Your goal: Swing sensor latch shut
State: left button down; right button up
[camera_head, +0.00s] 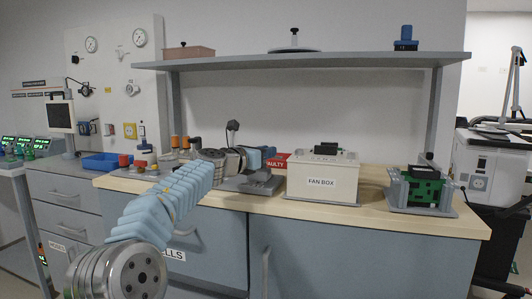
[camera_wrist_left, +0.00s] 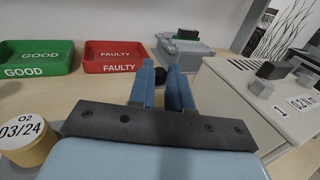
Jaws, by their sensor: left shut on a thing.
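My left gripper (camera_head: 271,158) reaches over the bench from the left, among the equipment left of the fan box. In the left wrist view its two blue fingers (camera_wrist_left: 162,90) are closed on a small dark round knob (camera_wrist_left: 160,75), which shows between the fingertips. I cannot tell for sure that this knob belongs to the sensor latch; the rest of the latch is hidden. A yellowish sensor (camera_wrist_left: 28,140) marked O2 03/24 stands at the left of the wrist view. A pale housing (camera_wrist_left: 240,100) is to the right of the fingers. My right gripper is not in view.
The red FAULTY tray (camera_wrist_left: 121,58) and green GOOD tray (camera_wrist_left: 35,60) lie beyond the gripper. The FAN BOX (camera_head: 322,182) stands to the right, then a green board in a grey holder (camera_head: 424,186). A shelf (camera_head: 300,60) overhangs the bench.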

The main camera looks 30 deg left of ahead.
pick_arm(q)
jog(key=shift+a+r+m+h+p, duration=0.1)
jog(key=shift+a+m+h+p, duration=0.1)
jog(key=shift+m+h+p, duration=0.45)
jog(key=h+p, duration=0.1)
jog(key=m+g+h, duration=0.1)
jog(key=h, duration=0.1)
jog(key=shift+s+a+r+p, duration=0.1)
jog(key=shift+a+r+p, duration=0.05)
jog(key=shift+p, duration=0.2)
jog(key=shift+s+f+m+h+p, duration=0.1)
jog(key=shift+f+m+h+p, duration=0.1)
jog(key=shift+m+h+p, duration=0.35)
jog(key=shift+f, duration=0.1)
jog(key=c, duration=1.1)
grip_release()
jog(key=shift+o, duration=0.2)
jog(key=b+v, duration=0.1)
jog(key=v, duration=0.3)
jog(key=b+v, duration=0.1)
jog(key=v, duration=0.3)
jog(key=b+v, duration=0.1)
jog(key=v, duration=0.4)
jog(key=shift+s+a+b, duration=0.1)
jog(key=shift+a+b, duration=0.05)
jog(key=shift+b, duration=0.2)
jog(key=shift+s+a+r, duration=0.15)
jog(key=shift+s+r, duration=0.1)
jog(key=shift+s, duration=0.05)
